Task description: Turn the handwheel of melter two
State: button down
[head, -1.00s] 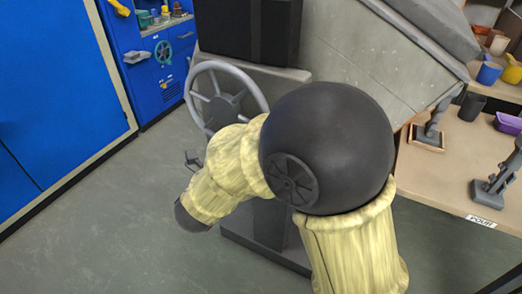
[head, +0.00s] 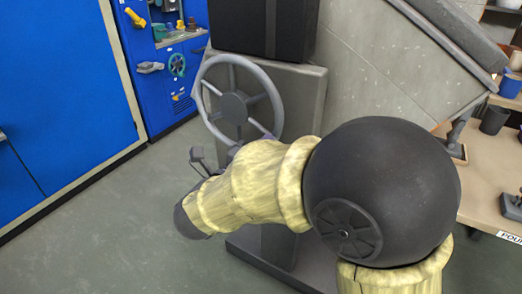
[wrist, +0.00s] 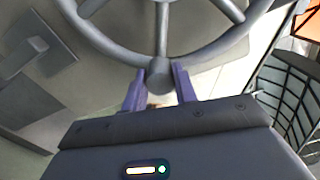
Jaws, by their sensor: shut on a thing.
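A large grey spoked handwheel (head: 235,107) stands upright on a grey pedestal (head: 306,95) left of centre in the head view. No melter number is readable on it. In the wrist view the lower part of its rim (wrist: 108,44) crosses the top, with a round knob (wrist: 159,76) at the foot of a spoke. My gripper (wrist: 160,82) has its two purple-grey fingers on either side of that knob, shut on it. In the head view my own arm covers the lower rim and hides most of the gripper.
A black box (head: 262,30) sits on top of the pedestal. A blue cabinet (head: 160,110) with a small teal handwheel (head: 177,65) stands at the back left. A workbench (head: 480,185) is at the right. The floor (head: 110,230) at the left is clear.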

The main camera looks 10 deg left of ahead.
jog(key=c, duration=1.1)
grip_release()
jog(key=p+v, duration=0.2)
jog(key=v, duration=1.5)
jog(key=shift+s, duration=0.2)
jog(key=shift+w, duration=0.15)
